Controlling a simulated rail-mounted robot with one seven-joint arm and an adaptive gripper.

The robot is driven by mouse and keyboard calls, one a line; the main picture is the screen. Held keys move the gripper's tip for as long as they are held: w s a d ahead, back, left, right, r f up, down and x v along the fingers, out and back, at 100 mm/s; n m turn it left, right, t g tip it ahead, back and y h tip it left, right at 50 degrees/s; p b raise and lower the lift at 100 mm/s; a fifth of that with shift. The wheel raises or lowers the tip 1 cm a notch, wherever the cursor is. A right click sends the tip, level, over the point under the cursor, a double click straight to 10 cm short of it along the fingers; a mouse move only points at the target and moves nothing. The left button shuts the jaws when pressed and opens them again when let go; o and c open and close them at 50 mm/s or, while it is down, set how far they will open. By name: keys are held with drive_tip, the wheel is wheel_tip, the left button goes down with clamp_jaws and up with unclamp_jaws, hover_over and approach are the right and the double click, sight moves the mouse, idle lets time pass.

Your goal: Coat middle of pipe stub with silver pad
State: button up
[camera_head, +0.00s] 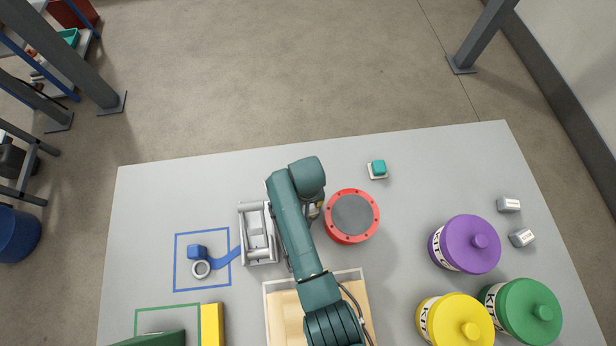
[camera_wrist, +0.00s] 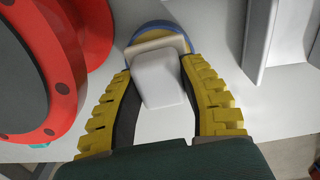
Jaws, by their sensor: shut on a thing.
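My gripper (camera_wrist: 160,75) is shut on a pale silver-white block (camera_wrist: 158,78), between its yellow ribbed fingers. A cream strip and a blue rounded edge (camera_wrist: 160,26) show just beyond the block; whether they belong to it I cannot tell. In the head view my arm mostly hides the gripper (camera_head: 315,208). A round red flange with a dark grey face (camera_head: 352,216), probably the pipe stub, stands just right of my gripper. It also fills the left of the wrist view (camera_wrist: 62,60). The held block is apart from the grey face.
A grey metal frame (camera_head: 258,234) stands left of my arm. A teal-topped block (camera_head: 377,168) sits behind the flange. Purple (camera_head: 465,245), yellow (camera_head: 455,322) and green (camera_head: 522,311) jars and two small pale blocks (camera_head: 509,205) are at right. The table's back left is clear.

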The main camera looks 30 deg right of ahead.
drive_tip(key=shift+f, duration=0.6)
idle(1.9)
wheel_tip(320, 180, up, 7)
drive_tip(key=p, duration=0.7)
drive_tip(key=shift+r+p, duration=0.2)
drive_tip(key=shift+p, duration=0.2)
drive_tip(key=shift+f, duration=0.1)
drive_tip(key=w+a+r+n+p, duration=0.3)
drive_tip(key=a+r+p, duration=0.1)
drive_tip(key=a+r, duration=0.8)
drive_tip(key=s+r+p, duration=0.4)
drive_tip(key=r+p, duration=1.3)
drive_tip(key=p, duration=0.2)
drive_tip(key=s+r+p, duration=0.4)
drive_tip(key=r+p, duration=1.3)
drive_tip(key=p, duration=0.2)
drive_tip(key=shift+a, duration=0.15)
